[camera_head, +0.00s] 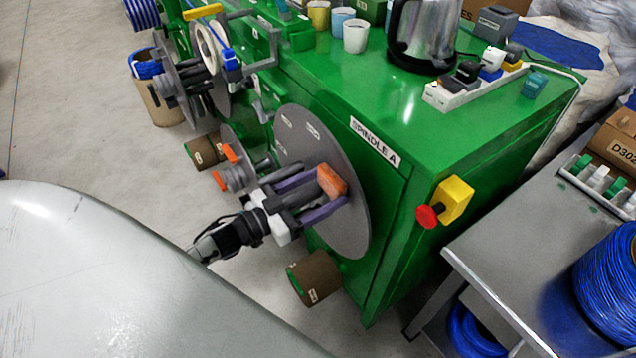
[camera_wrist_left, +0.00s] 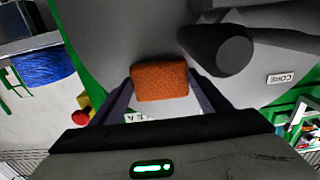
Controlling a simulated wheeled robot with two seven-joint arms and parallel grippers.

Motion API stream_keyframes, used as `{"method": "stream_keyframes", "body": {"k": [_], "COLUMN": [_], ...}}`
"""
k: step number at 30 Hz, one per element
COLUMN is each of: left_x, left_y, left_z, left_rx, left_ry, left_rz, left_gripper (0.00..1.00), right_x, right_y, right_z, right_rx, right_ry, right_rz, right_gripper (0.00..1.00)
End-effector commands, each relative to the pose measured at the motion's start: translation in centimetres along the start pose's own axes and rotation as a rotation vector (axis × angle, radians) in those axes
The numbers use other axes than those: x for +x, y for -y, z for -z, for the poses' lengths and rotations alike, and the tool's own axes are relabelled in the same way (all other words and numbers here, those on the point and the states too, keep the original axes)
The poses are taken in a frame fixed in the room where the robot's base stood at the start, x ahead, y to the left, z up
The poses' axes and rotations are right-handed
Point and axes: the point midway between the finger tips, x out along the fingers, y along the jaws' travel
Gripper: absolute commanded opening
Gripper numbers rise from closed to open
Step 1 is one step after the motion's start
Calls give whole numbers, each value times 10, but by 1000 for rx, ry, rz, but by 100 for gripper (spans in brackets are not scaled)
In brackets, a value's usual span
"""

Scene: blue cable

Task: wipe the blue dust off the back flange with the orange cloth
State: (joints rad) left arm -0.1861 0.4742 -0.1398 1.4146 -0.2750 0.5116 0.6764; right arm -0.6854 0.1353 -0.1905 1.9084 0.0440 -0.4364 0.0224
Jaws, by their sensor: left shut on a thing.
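The orange cloth (camera_head: 331,181) is a small block-shaped pad in front of the big grey disc, the back flange (camera_head: 352,228), under the "SPINDLE A" label. My left gripper (camera_head: 318,196) is shut on the cloth, its purple fingers on either side of it. In the left wrist view the cloth (camera_wrist_left: 160,82) sits between the fingertips, with the grey flange face (camera_wrist_left: 115,38) behind it. I cannot tell whether the cloth touches the flange. No blue dust can be made out on the visible flange face. My right gripper is not in view.
A dark round spindle post (camera_wrist_left: 222,50) stands close beside the cloth in the left wrist view. A red knob on a yellow box (camera_head: 446,203) is on the green cabinet's side. A brown core (camera_head: 315,276) lies below the flange. A grey table (camera_head: 500,240) stands at right.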

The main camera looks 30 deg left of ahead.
Motion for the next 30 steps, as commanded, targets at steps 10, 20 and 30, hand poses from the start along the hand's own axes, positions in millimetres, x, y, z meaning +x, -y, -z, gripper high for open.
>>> {"method": "stream_keyframes", "body": {"k": [10,20,30], "left_x": [-1,0,2], "left_y": [-24,-46,-62], "left_z": [1,2,1], "left_rx": [-1,-3,1], "left_ry": [-1,0,0], "left_rz": [1,0,0], "left_gripper": [52,52,52], "right_x": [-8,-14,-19], "right_y": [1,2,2], "right_z": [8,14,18], "right_rx": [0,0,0], "right_ry": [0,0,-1], "right_rz": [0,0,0], "right_gripper": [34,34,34]}}
